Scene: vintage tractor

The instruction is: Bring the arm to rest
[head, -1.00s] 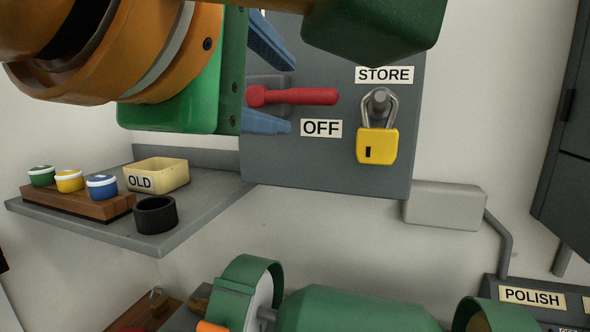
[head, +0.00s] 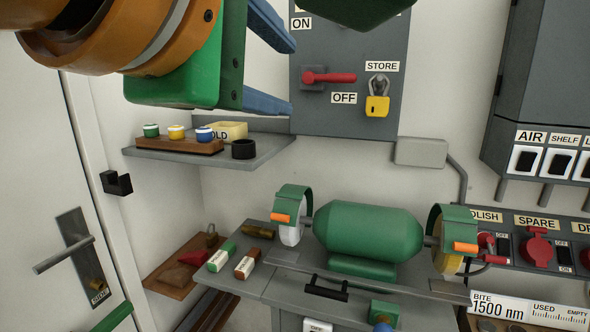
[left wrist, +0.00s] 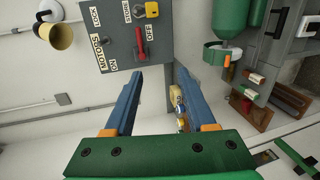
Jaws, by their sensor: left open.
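My left gripper (head: 290,77), green with two blue fingers, is open and empty at the upper left of the head view. Its fingers are spread and hold nothing. In the left wrist view the gripper (left wrist: 158,75) points at the wall, with a grey switch panel beyond the fingertips. The panel (head: 350,118) carries a red lever (head: 330,78), which lies level and points right, between the ON and OFF labels. The lever also shows in the left wrist view (left wrist: 141,45), apart from the fingers.
A yellow padlock (head: 377,107) hangs on the panel. A grey shelf (head: 262,152) with paint pots, an OLD tray and a black cup is below the gripper. A green grinder (head: 368,230) stands on the bench. A door (head: 50,200) is at the left.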

